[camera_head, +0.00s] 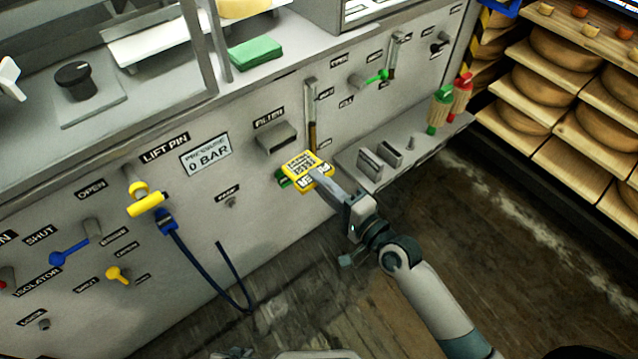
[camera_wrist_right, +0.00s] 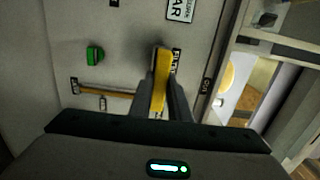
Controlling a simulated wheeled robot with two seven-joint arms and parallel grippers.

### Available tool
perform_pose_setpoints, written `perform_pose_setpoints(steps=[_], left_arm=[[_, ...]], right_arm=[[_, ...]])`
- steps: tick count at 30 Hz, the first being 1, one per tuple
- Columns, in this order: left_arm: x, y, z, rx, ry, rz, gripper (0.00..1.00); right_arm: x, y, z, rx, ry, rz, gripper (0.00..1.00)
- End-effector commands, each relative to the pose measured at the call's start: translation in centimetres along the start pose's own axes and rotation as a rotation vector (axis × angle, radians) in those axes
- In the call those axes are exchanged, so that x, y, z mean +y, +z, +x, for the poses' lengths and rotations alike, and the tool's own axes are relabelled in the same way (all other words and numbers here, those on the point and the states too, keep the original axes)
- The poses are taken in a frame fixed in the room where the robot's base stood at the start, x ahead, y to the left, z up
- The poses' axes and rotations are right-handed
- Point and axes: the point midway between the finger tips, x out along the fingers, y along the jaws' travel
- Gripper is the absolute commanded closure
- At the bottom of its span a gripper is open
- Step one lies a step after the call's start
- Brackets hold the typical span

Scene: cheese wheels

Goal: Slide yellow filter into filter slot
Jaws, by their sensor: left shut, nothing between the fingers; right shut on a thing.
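The yellow filter (camera_head: 307,167), a flat block with dark print, is held out in front of the grey machine panel in the head view. My right gripper (camera_head: 335,187) is shut on its near end. In the right wrist view the filter (camera_wrist_right: 161,78) shows edge-on between the fingers of the right gripper (camera_wrist_right: 160,105). The filter slot (camera_head: 278,138) is a box-like opening under a FILTER label, up and left of the filter in the head view. The filter appears outside it there. In the wrist view the filter hides the slot. My left gripper is not in view.
A green part (camera_head: 284,180) on the panel is partly hidden behind the filter. A ledge (camera_head: 408,165) to the right holds slotted holders and red and green handles. A yellow lift pin handle (camera_head: 147,204) and blue hose (camera_head: 203,262) are at left. Cheese shelves (camera_head: 560,150) stand right.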

Motion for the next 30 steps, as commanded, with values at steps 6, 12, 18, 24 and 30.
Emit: perform_pose_setpoints(steps=[6, 12, 18, 24, 30], left_arm=[[0.0, -0.4, 0.0, 0.007, 0.000, -0.001, 1.00], [0.0, -0.5, 0.0, 0.007, 0.000, -0.001, 1.00], [0.1, -0.5, 0.0, 0.010, 0.001, -0.001, 1.00], [0.3, -0.8, -0.1, 0.030, 0.003, 0.001, 1.00], [0.3, -0.8, 0.0, 0.029, 0.003, 0.000, 1.00]], right_arm=[[1.1, -0.7, -0.8, 0.046, -0.026, 0.001, 1.00], [1.1, -0.8, -0.8, 0.047, -0.027, 0.001, 1.00], [1.1, -0.7, -0.8, 0.046, -0.027, 0.001, 1.00], [1.1, -0.7, -0.8, 0.048, -0.027, 0.001, 1.00], [1.1, -0.7, 0.4, 0.048, -0.028, 0.001, 1.00]])
